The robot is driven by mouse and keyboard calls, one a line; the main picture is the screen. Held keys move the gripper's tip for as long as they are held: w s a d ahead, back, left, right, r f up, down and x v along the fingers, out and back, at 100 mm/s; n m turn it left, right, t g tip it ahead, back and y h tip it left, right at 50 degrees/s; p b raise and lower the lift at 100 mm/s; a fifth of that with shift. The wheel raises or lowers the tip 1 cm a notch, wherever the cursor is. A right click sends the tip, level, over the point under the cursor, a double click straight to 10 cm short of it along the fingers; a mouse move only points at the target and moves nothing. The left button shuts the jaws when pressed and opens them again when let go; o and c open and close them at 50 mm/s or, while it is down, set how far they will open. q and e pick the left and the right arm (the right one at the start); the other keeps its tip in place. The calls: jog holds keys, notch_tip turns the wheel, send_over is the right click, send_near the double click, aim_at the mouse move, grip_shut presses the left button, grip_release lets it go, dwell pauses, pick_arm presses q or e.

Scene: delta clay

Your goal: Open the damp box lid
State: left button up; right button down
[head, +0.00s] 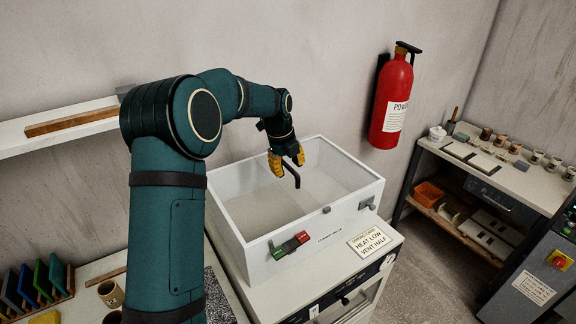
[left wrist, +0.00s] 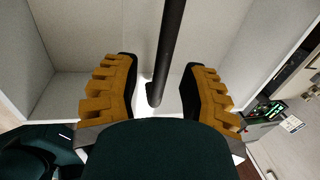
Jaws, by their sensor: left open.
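The damp box (head: 255,247) is a white, open-looking case on a white cabinet; its pale interior shows from above. I cannot tell whether a clear lid covers it. A dark bent bar (head: 296,180), perhaps the lid handle, stands over the box's middle. My left gripper (head: 287,159) is above the box, its yellow fingers pointing down around the upper part of the bar. In the left wrist view the bar (left wrist: 171,45) runs between the spread, open fingers (left wrist: 163,95), with gaps on both sides. My right gripper is not in view.
A lettered card (head: 369,242) lies on the cabinet. A fire extinguisher (head: 392,98) hangs behind. A bench (head: 518,178) with cups stands at right; a shelf (head: 60,135) is at left.

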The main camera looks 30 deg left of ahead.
pick_arm(q)
notch_tip(320, 180, up, 12)
jog(key=s+a, duration=0.1)
jog(key=s, duration=0.1)
jog(key=shift+f, duration=0.15)
dwell(0.6)
